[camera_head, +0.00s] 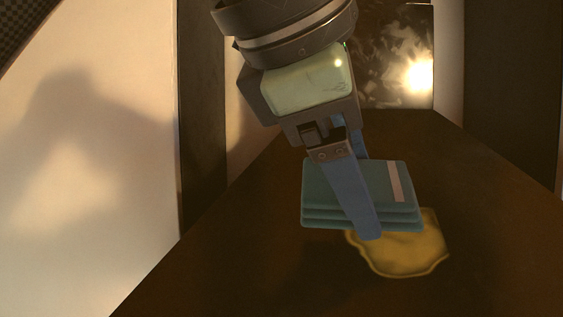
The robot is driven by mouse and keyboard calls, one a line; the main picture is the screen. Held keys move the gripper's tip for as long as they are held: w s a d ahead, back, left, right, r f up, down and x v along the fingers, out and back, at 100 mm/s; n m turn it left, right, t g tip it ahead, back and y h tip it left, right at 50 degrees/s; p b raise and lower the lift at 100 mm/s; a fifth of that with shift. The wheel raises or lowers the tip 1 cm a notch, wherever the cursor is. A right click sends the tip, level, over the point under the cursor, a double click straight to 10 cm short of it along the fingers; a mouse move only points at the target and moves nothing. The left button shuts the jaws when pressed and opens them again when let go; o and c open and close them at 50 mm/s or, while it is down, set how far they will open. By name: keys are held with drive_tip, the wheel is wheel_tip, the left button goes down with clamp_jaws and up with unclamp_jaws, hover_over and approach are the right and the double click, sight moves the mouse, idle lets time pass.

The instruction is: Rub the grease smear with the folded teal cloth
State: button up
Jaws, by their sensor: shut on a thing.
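The folded teal cloth (325,188) is a stack of several layers with a pale stripe near its right end. My gripper (364,205) is shut on the cloth, with one blue finger across its near side and the other mostly hidden behind it. The grease smear (412,255) is a yellow-brown patch with an uneven edge on the dark brown surface. The cloth covers the far left part of the smear in this view. I cannot tell whether the cloth touches the smear or hangs just above it.
The dark brown surface (250,255) is bare around the smear and narrows toward the back. A pale wall or panel (110,150) stands at the left, with a shadow on it. A dark panel (510,90) stands at the right. A shiny panel with a bright glare (395,60) is at the back.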

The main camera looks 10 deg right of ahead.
drive_tip(key=shift+r, duration=0.2)
drive_tip(key=shift+s+a, duration=0.2)
drive_tip(key=shift+a, duration=0.1)
drive_tip(key=shift+s+a+f+b, duration=0.1)
drive_tip(key=shift+a+f+b, duration=0.1)
drive_tip(key=shift+a+b, duration=0.15)
drive_tip(key=shift+f, duration=0.35)
drive_tip(key=w+f, duration=0.1)
drive_tip(key=w+d+f+b, duration=0.1)
drive_tip(key=shift+w+d+f, duration=0.15)
drive_tip(key=shift+w, duration=0.2)
drive_tip(key=shift+w+f, duration=0.15)
drive_tip(key=shift+f, duration=0.15)
drive_tip(key=shift+b, duration=0.3)
drive_tip(key=shift+w, duration=0.2)
